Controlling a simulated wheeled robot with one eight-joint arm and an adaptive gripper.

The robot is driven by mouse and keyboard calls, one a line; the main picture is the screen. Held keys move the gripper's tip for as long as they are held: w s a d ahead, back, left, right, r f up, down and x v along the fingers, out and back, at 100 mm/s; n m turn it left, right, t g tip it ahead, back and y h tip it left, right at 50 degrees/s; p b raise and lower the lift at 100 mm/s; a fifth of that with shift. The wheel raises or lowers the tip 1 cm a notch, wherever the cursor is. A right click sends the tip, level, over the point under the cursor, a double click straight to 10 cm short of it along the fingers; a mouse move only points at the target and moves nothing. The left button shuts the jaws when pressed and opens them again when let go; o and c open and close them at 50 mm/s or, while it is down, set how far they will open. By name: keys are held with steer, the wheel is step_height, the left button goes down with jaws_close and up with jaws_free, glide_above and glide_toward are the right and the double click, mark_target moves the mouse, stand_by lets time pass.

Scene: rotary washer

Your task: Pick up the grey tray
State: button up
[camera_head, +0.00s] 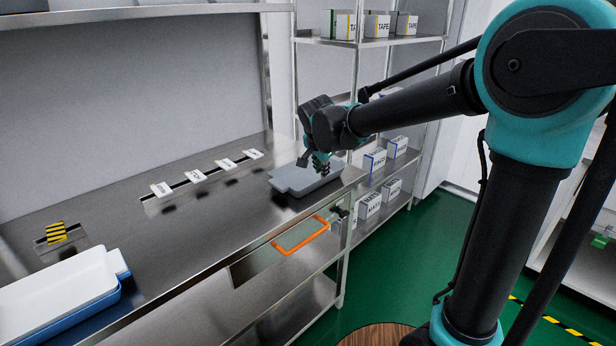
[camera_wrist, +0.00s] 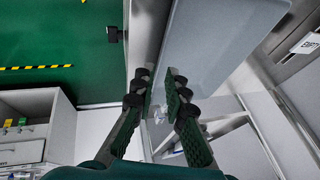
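The grey tray (camera_head: 291,180) lies on the right end of the steel workbench in the head view. My gripper (camera_head: 321,166) is over the tray's right part and hides some of it. In the wrist view, the tray (camera_wrist: 222,40) fills the upper middle, with its long edge running down near the fingers. My gripper (camera_wrist: 159,80) is open there, its two dark fingers apart on either side of the line of this edge. I cannot tell whether a finger touches the tray.
The steel workbench (camera_head: 200,240) has an orange handle (camera_head: 300,236) at its front. A white tray on a blue one (camera_head: 60,290) stands at the front left. Several white labels (camera_head: 195,176) line a slot. A shelf rack with boxes (camera_head: 375,160) stands behind the bench's right end.

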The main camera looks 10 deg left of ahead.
mark_target(322, 180)
steer(key=shift+x, duration=3.6)
steer(key=shift+c, duration=0.6)
jaws_close()
steer(key=shift+r, duration=0.15)
